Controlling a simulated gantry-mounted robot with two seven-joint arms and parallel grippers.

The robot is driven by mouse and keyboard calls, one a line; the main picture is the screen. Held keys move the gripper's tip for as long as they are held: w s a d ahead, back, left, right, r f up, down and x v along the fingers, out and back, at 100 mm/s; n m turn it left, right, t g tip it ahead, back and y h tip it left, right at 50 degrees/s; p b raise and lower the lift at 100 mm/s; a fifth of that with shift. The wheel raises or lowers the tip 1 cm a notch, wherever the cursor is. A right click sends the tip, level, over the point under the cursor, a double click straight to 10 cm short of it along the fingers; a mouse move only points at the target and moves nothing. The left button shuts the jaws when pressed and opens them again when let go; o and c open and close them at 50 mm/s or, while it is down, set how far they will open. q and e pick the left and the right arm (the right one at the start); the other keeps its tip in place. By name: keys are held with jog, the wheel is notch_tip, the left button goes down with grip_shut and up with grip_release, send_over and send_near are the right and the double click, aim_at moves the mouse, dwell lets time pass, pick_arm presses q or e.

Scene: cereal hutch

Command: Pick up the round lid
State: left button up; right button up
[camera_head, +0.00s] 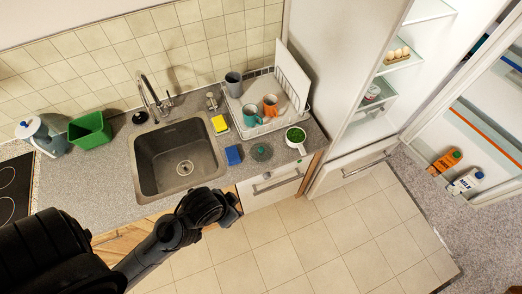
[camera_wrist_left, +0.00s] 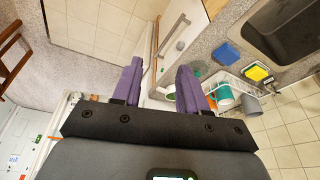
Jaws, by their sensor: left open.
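My right gripper is not in view.
A dish rack (camera_head: 290,92) with mugs stands behind the lid. The sink (camera_head: 176,158) lies to the left, with a tall faucet (camera_head: 155,98). A yellow sponge (camera_head: 220,124) is near the blue one. A tall open fridge (camera_head: 345,85) stands to the right.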

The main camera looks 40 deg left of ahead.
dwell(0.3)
pick_arm(q)
jog(key=shift+o, duration=1.4)
